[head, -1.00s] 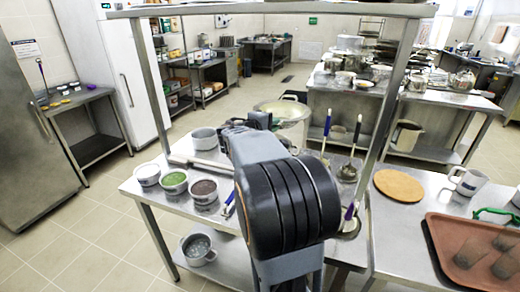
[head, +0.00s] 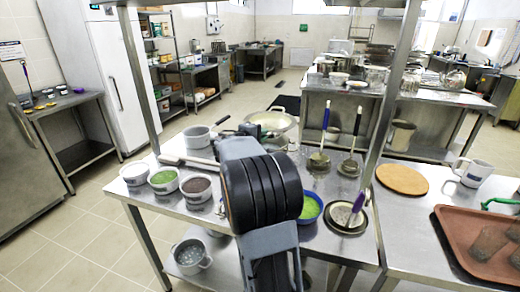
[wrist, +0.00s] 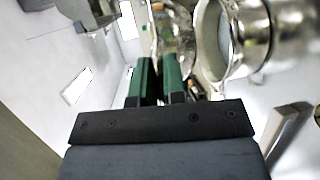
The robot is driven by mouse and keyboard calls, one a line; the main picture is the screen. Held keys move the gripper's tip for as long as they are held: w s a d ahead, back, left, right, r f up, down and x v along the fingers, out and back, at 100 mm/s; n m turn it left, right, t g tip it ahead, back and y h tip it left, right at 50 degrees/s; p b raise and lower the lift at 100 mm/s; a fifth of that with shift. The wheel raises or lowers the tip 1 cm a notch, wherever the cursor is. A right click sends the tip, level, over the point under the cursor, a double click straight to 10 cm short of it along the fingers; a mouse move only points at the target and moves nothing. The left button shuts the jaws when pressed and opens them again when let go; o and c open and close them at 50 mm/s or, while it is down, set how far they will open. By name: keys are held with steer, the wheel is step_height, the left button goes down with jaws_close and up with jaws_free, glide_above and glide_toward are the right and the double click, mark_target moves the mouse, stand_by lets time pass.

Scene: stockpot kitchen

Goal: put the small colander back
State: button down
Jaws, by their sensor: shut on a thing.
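My gripper (wrist: 160,82) shows in the wrist view, its two green fingers close together. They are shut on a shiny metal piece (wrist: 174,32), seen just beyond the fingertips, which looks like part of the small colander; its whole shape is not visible. In the head view my arm stands in front of the gripper, so most of the held thing is hidden there.
A wide pan or pot (head: 270,121) stands beyond my arm. Several small tubs (head: 165,180) line the table's left. A blue bowl (head: 311,207) and ladles are right of my arm. A grey pot (head: 190,257) sits on the lower shelf. A brown tray (head: 480,250) is at right.

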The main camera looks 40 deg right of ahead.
steer(key=w+d+f+p, duration=0.1)
steer(key=w+d+f, duration=0.4)
steer(key=f, duration=0.5)
steer(key=shift+w+d+f+p, duration=0.15)
steer(key=shift+w+f+p, duration=0.15)
steer(key=shift+w, duration=0.6)
steer(key=shift+f+b, duration=0.6)
steer(key=shift+b, duration=0.55)
steer(key=c, duration=1.2)
jaws_free()
